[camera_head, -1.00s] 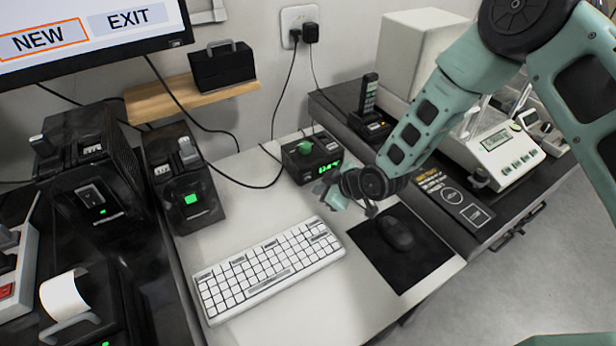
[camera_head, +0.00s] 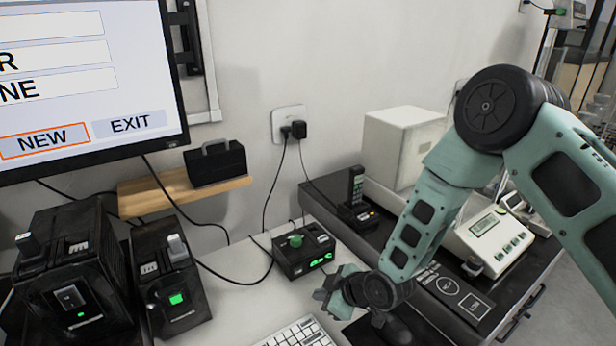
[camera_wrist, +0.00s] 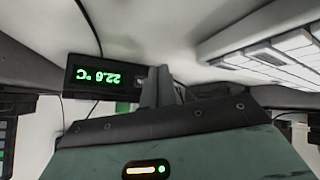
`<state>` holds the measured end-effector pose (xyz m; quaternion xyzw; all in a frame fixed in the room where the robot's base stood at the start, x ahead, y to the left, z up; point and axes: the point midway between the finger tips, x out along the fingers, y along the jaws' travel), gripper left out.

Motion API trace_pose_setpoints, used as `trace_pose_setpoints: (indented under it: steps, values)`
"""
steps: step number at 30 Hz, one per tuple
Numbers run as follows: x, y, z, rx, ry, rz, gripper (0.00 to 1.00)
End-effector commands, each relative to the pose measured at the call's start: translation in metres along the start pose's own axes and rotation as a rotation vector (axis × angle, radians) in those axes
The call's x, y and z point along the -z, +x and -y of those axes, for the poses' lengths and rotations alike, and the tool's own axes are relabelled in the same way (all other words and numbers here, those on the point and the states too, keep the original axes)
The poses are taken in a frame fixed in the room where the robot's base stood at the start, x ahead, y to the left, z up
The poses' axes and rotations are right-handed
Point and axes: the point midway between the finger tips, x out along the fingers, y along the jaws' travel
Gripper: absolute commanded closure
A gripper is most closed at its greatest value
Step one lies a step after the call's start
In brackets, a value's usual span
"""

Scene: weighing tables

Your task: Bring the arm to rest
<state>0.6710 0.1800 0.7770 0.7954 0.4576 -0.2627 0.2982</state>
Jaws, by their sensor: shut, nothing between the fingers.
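My arm reaches in from the right in the head view, with its links bent down toward the white desk. My gripper (camera_head: 327,294) hangs above the desk, in front of the small black box with the green knob and green display (camera_head: 303,254). In the wrist view my gripper (camera_wrist: 158,75) is shut, with nothing between its fingers. The gripper looks apart from the box, but the exact gap cannot be told.
A keyboard (camera_head: 298,335) lies below the gripper, and a dark mouse (camera_head: 397,331) is partly hidden behind my arm. A white balance (camera_head: 495,240) and a handset (camera_head: 356,190) stand on the dark counter. A monitor (camera_head: 95,140) and black devices (camera_head: 172,280) are at the left.

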Motion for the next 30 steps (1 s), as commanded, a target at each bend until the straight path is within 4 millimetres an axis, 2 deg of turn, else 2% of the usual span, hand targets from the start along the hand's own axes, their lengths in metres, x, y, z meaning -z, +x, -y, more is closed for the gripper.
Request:
trace_pose_setpoints:
  steps: [5,9,15,19,24,27,30]
  values:
    - [0.029,-0.038,0.003,0.034,0.046,0.083,1.00]
    - [0.051,-0.088,0.015,0.069,0.121,0.201,1.00]
    - [0.068,-0.169,0.044,0.095,0.241,0.375,1.00]
    - [0.070,-0.225,0.069,0.096,0.325,0.489,1.00]
    - [0.063,-0.295,0.104,0.085,0.436,0.630,1.00]
    - [0.056,-0.327,0.121,0.075,0.490,0.696,1.00]
    - [0.050,-0.349,0.134,0.068,0.529,0.742,1.00]
